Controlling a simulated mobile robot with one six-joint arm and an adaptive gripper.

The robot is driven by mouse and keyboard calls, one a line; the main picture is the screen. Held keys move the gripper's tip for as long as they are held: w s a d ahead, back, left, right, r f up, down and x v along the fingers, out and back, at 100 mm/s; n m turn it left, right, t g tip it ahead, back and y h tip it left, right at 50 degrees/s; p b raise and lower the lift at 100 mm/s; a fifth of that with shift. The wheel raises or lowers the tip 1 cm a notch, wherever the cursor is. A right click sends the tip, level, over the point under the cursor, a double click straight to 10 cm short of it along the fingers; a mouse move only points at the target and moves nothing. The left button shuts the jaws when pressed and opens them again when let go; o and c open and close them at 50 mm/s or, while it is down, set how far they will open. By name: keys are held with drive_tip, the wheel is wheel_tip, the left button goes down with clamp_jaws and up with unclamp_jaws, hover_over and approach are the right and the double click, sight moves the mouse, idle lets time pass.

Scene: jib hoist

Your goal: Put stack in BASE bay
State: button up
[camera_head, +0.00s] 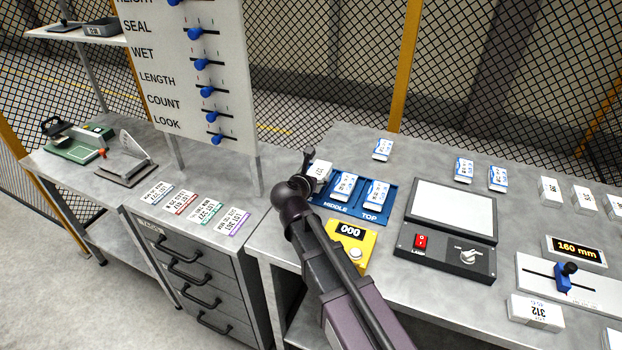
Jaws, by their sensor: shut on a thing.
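The blue tray (333,206) lies on the bench and has bays marked MIDDLE and TOP. Its left bay's label is hidden behind my arm. White-and-blue packs stand in the MIDDLE bay (345,186) and the TOP bay (377,193). A white labelled stack (321,171) is at the left bay, partly covered by my gripper (309,168). My gripper is shut on this stack. I cannot tell whether the stack rests on the bay floor or is just above it.
A yellow counter reading 000 (350,235) sits in front of the tray. A lamp panel (450,225) is to its right. Several white packs stand farther right, near a 160 mm slider (566,280). A lever board (195,90) rises at the left.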

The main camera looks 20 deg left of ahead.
sight(310, 171)
drive_tip(key=shift+w+a+f, duration=0.1)
drive_tip(key=shift+w+a, duration=0.35)
drive_tip(key=shift+w, duration=0.2)
drive_tip(key=shift+w+a+f, duration=0.1)
drive_tip(key=shift+w+a, duration=0.3)
drive_tip(key=shift+w, duration=0.25)
drive_tip(key=shift+w+a, duration=0.2)
drive_tip(key=shift+w, duration=0.05)
drive_tip(key=shift+w+a+f+b, duration=0.1)
drive_tip(key=shift+w+f+b, duration=0.1)
drive_tip(key=shift+f+b, duration=0.3)
drive_tip(key=shift+w+a+f+b, duration=0.1)
drive_tip(key=shift+w+f+b, duration=0.05)
drive_tip(key=shift+f+b, duration=1.1)
drive_tip(key=shift+b, duration=0.15)
drive_tip(key=shift+f, duration=0.15)
drive_tip(key=o, duration=1.1)
drive_tip(key=shift+r, duration=0.2)
